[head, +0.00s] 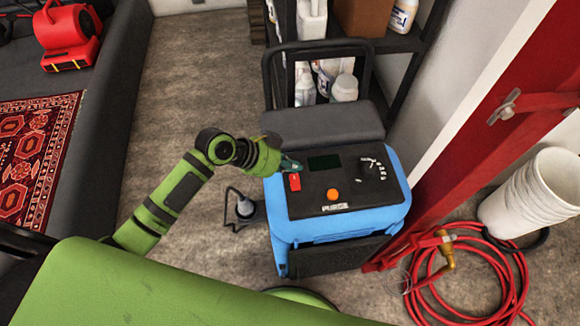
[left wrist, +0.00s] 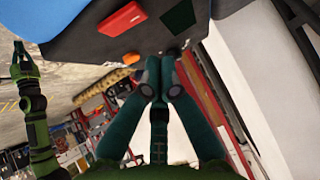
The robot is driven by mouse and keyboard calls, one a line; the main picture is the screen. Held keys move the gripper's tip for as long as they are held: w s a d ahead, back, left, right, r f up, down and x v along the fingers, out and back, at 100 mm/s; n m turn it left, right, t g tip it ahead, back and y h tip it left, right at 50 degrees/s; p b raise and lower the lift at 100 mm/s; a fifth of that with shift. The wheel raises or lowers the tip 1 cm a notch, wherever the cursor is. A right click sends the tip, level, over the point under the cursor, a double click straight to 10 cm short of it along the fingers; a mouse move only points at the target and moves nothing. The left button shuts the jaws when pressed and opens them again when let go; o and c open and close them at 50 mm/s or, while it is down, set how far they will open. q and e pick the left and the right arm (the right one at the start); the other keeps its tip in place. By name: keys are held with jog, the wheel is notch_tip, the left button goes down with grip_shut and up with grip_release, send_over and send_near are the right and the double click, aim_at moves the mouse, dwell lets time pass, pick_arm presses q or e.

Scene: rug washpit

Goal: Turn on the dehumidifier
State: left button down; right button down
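The dehumidifier (head: 391,214) is a blue unit with a black top panel (head: 345,195), standing on the floor in the middle of the head view. Its panel carries a red switch (head: 295,182) on the left, an orange button (head: 333,195), a dark display (head: 324,162) and a dial with white marks (head: 373,169). My left gripper (head: 296,166) is by the panel's upper left edge, close to the red switch. In the left wrist view the gripper's tips (left wrist: 161,58) meet with nothing between them. The red switch (left wrist: 122,18) and orange button (left wrist: 131,58) show to their left. Contact with the panel cannot be told.
A coiled red hose (head: 515,285) and white buckets (head: 530,193) lie right of the dehumidifier, beyond a red post (head: 455,180). A dark shelf (head: 425,42) with bottles stands behind. A grey plug (head: 245,207) is at its left.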

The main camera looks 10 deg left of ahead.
aim_at(289, 175)
pick_arm(q)
jog(key=shift+w+a+f, duration=0.1)
jog(key=shift+a+f, duration=0.05)
jog(key=shift+f, duration=0.7)
jog(key=shift+w+a+f, duration=0.1)
jog(key=shift+a+f, duration=0.05)
jog(key=shift+f, duration=0.7)
jog(key=shift+w+a+f+g+b, duration=0.1)
jog(key=shift+w+f+g+b, duration=0.15)
jog(key=shift+f+b, duration=0.35)
jog(key=shift+n+g, duration=0.25)
jog(key=shift+n, duration=0.15)
jog(key=shift+s+d+r+p, duration=0.2)
jog(key=shift+s+p, duration=0.15)
jog(key=shift+s, duration=0.05)
jog(key=shift+s+d+r+p, duration=0.15)
jog(key=shift+s+p, duration=0.15)
jog(key=shift+s, duration=0.1)
